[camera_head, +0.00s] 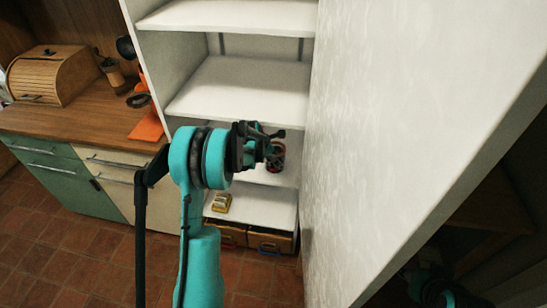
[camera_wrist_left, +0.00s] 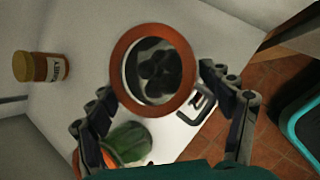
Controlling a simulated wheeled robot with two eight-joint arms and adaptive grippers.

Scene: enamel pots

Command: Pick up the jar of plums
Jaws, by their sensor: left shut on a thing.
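The jar of plums (camera_wrist_left: 158,70) shows from above in the left wrist view, with an orange-red ring around a clear top and dark round fruit inside. A wire clasp is on its right side. My left gripper (camera_wrist_left: 156,86) is shut on it, one finger on each side. In the head view, my left gripper (camera_head: 268,141) is at the shelf unit, and the jar (camera_head: 276,157) shows partly behind the fingers. Whether its base touches the shelf cannot be told.
A jar with green contents (camera_wrist_left: 128,143) is close below the plums in the left wrist view. A labelled jar with an amber lid (camera_wrist_left: 40,67) stands at left. In the head view, a yellow-topped item (camera_head: 221,202) sits on a lower shelf (camera_head: 265,208).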

